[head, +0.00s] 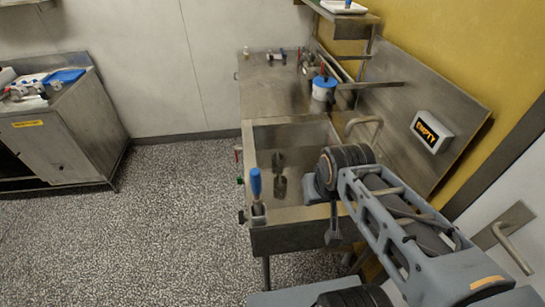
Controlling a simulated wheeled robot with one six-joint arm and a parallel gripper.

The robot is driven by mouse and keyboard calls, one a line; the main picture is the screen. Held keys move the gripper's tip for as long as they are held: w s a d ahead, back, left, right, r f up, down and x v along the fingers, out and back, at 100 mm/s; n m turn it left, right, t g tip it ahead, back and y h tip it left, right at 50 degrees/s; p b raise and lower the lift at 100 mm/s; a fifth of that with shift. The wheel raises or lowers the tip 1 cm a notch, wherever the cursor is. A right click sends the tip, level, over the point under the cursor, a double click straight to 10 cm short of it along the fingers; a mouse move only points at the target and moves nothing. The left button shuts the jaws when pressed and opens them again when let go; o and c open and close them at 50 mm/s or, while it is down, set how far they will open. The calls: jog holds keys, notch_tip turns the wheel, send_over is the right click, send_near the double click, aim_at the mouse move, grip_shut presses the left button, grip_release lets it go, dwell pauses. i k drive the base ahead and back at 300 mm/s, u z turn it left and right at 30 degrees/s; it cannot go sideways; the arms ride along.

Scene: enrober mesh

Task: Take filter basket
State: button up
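I cannot pick out a filter basket with certainty. Two small dark shapes (280,172) show inside the steel sink (290,238), against its left half; they are too small to tell what they are. My arm reaches in from the lower right, over the sink's right side. A narrow grey part of it (333,226) hangs down at the sink's front rim, and I take this to be near my gripper. No fingertips show clearly, so I cannot see whether it is open or holds anything. My arm hides the right part of the basin.
A blue-handled tool (256,184) stands upright at the sink's left front corner. A white tub with a blue lid (323,89) stands behind the basin. An EMPTY sign (433,131) is on the right panel. The speckled floor (180,220) at left is clear.

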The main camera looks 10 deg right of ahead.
aim_at(278, 160)
jog(key=u, duration=2.1)
jog(key=i, duration=2.4)
jog(key=z, duration=3.1)
jog(key=i, duration=1.2)
jog(key=z, duration=1.05)
